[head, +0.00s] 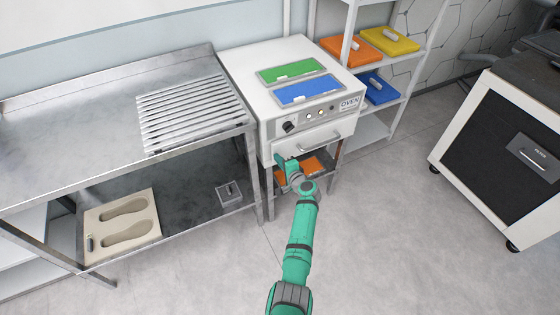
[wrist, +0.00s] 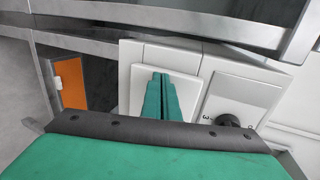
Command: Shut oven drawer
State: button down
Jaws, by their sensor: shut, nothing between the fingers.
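The white oven (head: 290,55) stands between the steel table and the shelf rack. Its drawer front (head: 325,138), with a metal handle (head: 320,146), sits below the control panel, close to the oven body. I cannot tell whether a small gap is left behind it. My gripper (head: 281,159) is shut and empty at the lower left part of the drawer front. In the wrist view the closed green fingers (wrist: 161,78) lie over a white front panel (wrist: 140,92). Whether they touch it is unclear. The black knob (wrist: 228,121) is to their right.
Green (head: 288,70) and blue (head: 305,90) trays lie on the oven top. Below the drawer is an orange tray (head: 312,166), partly hidden by my arm. The steel table (head: 80,110) is close on the left. The floor at right (head: 390,230) is free.

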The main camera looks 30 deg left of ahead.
jog(key=shift+w+r, duration=0.35)
jog(key=shift+w, duration=0.05)
jog(key=s+f+v, duration=0.1)
jog(key=f+v, duration=0.1)
jog(key=v, duration=1.2)
jog(key=shift+s, duration=0.1)
